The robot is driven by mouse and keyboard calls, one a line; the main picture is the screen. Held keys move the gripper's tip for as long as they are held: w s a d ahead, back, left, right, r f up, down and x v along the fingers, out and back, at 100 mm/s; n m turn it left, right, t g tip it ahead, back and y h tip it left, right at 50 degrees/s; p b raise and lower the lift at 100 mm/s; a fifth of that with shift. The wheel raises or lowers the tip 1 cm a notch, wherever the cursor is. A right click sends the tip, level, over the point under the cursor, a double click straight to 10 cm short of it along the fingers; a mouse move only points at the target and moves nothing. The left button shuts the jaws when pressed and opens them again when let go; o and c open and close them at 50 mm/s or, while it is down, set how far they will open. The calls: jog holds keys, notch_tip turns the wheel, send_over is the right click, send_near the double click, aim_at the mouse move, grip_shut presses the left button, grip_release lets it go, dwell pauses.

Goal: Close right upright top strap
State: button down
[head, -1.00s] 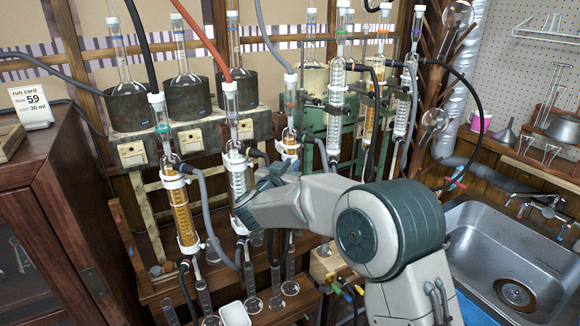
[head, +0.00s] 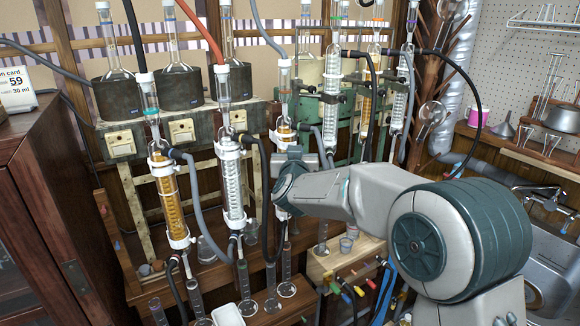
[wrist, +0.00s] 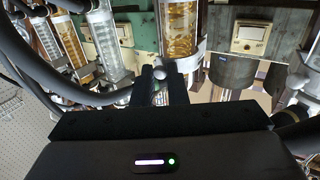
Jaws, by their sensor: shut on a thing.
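The right upright of the near rig holds an amber condenser, which shows in the wrist view (wrist: 178,22). Its white top strap (wrist: 190,62) wraps the tube, with a small pale round knob (wrist: 160,73) at its side. In the head view the strap (head: 284,134) shows just above my gripper (head: 291,157). In the wrist view my gripper (wrist: 162,88) is shut at the knob side of the strap, with its dark fingers around that spot. My wrist hides the lower tube in the head view. I cannot tell whether the strap is fully closed.
A clear condenser (head: 231,180) and another amber one (head: 167,195) stand to the left, with grey hoses between. The green rig (head: 340,100) stands close behind to the right. Glass cylinders (head: 287,275) stand below. A sink (head: 555,270) is at the right.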

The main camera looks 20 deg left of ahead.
jog(key=w+d+n+g+y, duration=0.1)
jog(key=w+n+g+y, duration=0.5)
jog(key=n+g+y, duration=0.2)
jog(key=n+y, duration=0.1)
jog(key=y, duration=0.1)
jog(key=shift+d+r+g+y, duration=0.2)
jog(key=shift+d+g+y, duration=0.1)
jog(key=shift+g, duration=0.1)
dwell(0.8)
jog(key=shift+w+f+n+g+y+p, duration=0.2)
jog(key=shift+w+n+g+y+p, duration=0.15)
jog(key=shift+p, duration=0.6)
jog(key=shift+s, duration=0.1)
jog(key=c, duration=1.5)
grip_release()
jog(key=shift+o, duration=0.2)
